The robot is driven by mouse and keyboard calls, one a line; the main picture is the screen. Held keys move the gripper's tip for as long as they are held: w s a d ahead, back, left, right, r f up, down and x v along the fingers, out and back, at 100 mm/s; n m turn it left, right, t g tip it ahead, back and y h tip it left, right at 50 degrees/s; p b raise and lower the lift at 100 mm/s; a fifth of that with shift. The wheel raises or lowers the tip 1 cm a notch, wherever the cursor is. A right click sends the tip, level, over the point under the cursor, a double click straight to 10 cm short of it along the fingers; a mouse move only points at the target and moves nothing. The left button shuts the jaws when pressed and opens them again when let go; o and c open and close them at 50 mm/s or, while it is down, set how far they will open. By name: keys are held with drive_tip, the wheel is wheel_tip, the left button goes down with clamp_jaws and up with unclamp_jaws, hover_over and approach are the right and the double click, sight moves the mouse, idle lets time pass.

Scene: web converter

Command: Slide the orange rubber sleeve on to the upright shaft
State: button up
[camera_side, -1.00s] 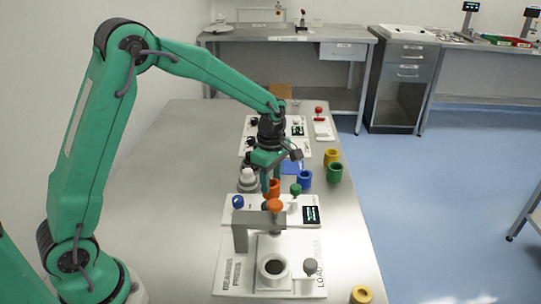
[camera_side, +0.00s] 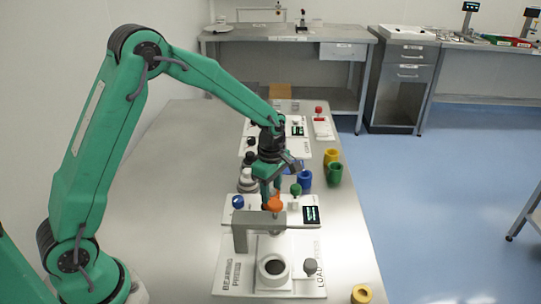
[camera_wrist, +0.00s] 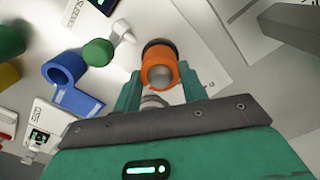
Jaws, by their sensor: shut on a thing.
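The orange rubber sleeve (camera_wrist: 174,65) is between the two fingers of my gripper (camera_wrist: 161,82) in the wrist view, and the gripper is shut on it. A grey rounded end, which looks like the top of the upright shaft (camera_wrist: 160,76), shows within the sleeve's opening. I cannot tell how far down the shaft the sleeve sits. A dark ring shows at the sleeve's far edge.
A green knob (camera_wrist: 98,52), a blue ring (camera_wrist: 65,70) and a blue bracket (camera_wrist: 75,98) lie left of the sleeve. Yellow (camera_side: 331,156) and green (camera_side: 334,174) cups stand near the table's right edge. The table's left side is clear.

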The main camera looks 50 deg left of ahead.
drive_tip(key=shift+f, duration=0.2)
drive_tip(key=o, duration=1)
drive_tip(key=shift+r, duration=0.1)
drive_tip(key=shift+r, duration=3.8)
drive_tip(key=shift+r, duration=0.1)
